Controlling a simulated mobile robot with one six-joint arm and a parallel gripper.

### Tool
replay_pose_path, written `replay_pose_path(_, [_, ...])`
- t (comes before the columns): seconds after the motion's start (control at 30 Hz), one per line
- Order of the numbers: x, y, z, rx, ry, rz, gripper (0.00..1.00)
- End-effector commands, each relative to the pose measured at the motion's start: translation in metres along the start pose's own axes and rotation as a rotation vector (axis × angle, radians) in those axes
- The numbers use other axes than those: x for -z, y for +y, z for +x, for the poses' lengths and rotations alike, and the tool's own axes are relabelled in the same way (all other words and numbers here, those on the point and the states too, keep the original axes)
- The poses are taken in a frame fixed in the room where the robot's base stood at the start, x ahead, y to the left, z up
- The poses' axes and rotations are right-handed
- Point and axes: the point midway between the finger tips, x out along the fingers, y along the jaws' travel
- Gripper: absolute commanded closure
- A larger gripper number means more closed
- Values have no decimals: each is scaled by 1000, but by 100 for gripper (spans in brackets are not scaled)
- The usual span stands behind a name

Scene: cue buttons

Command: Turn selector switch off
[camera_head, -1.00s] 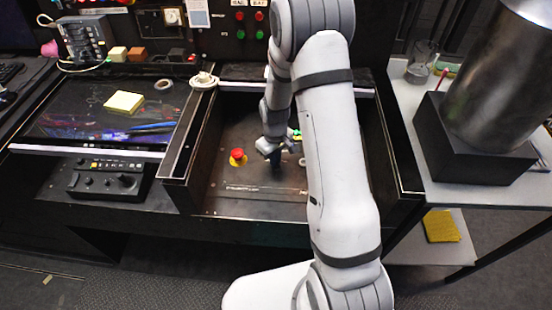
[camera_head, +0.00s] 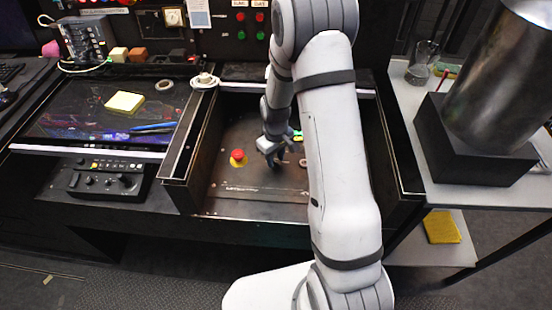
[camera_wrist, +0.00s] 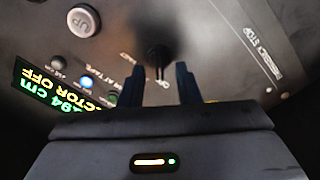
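The selector switch (camera_wrist: 158,56) is a dark knob on the brown panel in the wrist view, blurred, with partly hidden lettering around it. My gripper (camera_wrist: 161,72) has two dark blue fingers standing apart, one on each side of the knob in the picture; I cannot tell whether either touches it. In the head view my gripper (camera_head: 273,158) is low over the panel, and the arm and hand hide the switch. A display (camera_wrist: 55,95) with green and yellow text is partly legible, reading "...ECTOR OFF" and "94 cm".
A red emergency button (camera_head: 238,154) on a yellow base is left of my gripper. The recessed panel has raised side walls (camera_head: 190,150). A metal cylinder (camera_head: 505,80) stands at right.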

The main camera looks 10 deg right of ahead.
Motion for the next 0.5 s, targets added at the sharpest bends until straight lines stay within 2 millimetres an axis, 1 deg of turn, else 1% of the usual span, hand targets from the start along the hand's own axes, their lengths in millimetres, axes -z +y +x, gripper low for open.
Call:
replay_pose_path(0.03, [1, 0, -8, -3, 5, 0, 70])
replay_pose_path(0.2, [1, 0, -39, -3, 6, 0, 70])
replay_pose_path(0.3, [0, 0, -54, -3, 5, 0, 70])
replay_pose_path(0.4, [0, 0, -64, -2, 4, 0, 70])
replay_pose_path(0.5, [0, 0, -69, -1, 2, 0, 70])
